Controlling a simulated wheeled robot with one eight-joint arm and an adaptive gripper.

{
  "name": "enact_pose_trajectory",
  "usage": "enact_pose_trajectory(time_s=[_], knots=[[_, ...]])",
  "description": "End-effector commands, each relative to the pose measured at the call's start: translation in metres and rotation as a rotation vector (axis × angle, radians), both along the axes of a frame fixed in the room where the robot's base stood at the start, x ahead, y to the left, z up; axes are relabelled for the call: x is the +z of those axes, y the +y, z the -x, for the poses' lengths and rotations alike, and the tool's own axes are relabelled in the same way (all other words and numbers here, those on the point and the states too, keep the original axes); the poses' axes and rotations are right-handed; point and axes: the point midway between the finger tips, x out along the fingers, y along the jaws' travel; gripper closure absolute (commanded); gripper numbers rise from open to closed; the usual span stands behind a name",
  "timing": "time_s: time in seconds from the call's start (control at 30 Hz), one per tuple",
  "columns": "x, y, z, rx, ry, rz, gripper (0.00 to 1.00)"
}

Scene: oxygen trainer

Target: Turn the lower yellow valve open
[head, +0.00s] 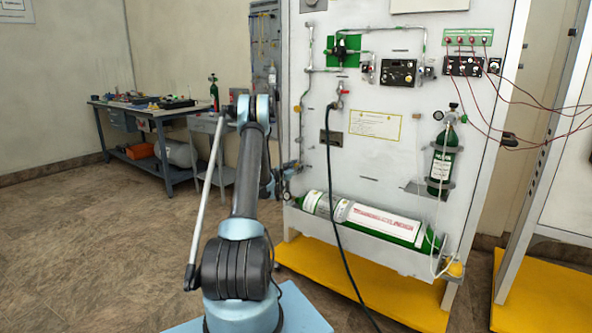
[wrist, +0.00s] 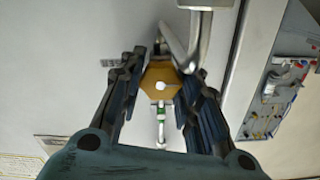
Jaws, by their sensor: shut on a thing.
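The yellow valve knob (wrist: 158,78) shows in the wrist view as a hexagonal yellow piece with a pale round centre. It sits close to a bent metal pipe. My gripper (wrist: 166,68) has one dark finger on each side of the knob and is shut on it. In the head view my arm reaches the lower left edge of the white trainer panel (head: 385,160). There the arm largely hides the gripper and the valve. The knob's exact turn angle is hard to tell.
A large green and white cylinder (head: 372,219) lies in a tray low on the panel. A black hose (head: 334,205) hangs in front of it. A small green cylinder (head: 441,163) stands at right. A workbench (head: 150,112) is at back left; the left floor is clear.

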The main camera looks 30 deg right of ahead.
Motion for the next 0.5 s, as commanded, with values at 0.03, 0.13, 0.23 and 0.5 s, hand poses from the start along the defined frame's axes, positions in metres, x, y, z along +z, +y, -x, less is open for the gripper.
enact_pose_trajectory(time_s=[0.03, 0.13, 0.23, 0.5], knots=[[0.0002, 0.0003, -0.0006, 0.001, 0.018, 0.008, 0.93], [0.0003, 0.0004, -0.0011, 0.001, 0.085, 0.035, 0.93], [0.0003, 0.0006, -0.0015, 0.001, 0.166, 0.069, 0.93], [0.0004, 0.0011, -0.0028, 0.002, 0.328, 0.136, 0.93]])
